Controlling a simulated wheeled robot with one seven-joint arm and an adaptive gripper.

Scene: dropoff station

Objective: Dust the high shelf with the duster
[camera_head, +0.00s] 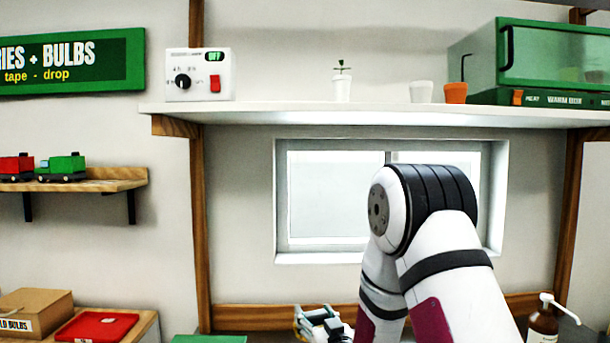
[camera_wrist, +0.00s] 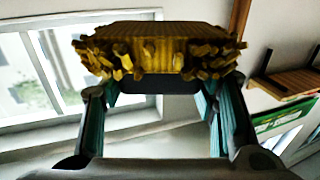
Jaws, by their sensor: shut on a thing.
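The high shelf (camera_head: 290,112) is a long white board on wooden posts, across the upper part of the head view. My gripper (camera_head: 322,323) shows at the bottom of the head view, far below the shelf and partly cut off by the frame edge. In the wrist view, my gripper (camera_wrist: 160,84) is shut on the duster (camera_wrist: 160,50), whose golden-yellow fringed head spans the fingers. The duster's handle is hidden, and I cannot make the duster out in the head view.
On the shelf stand a white control box (camera_head: 199,75), a small plant pot (camera_head: 341,88), a white pot (camera_head: 421,92), an orange pot (camera_head: 455,93) and a green case (camera_head: 553,55). A window (camera_head: 330,200) lies below. A pump bottle (camera_head: 543,322) stands lower right.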

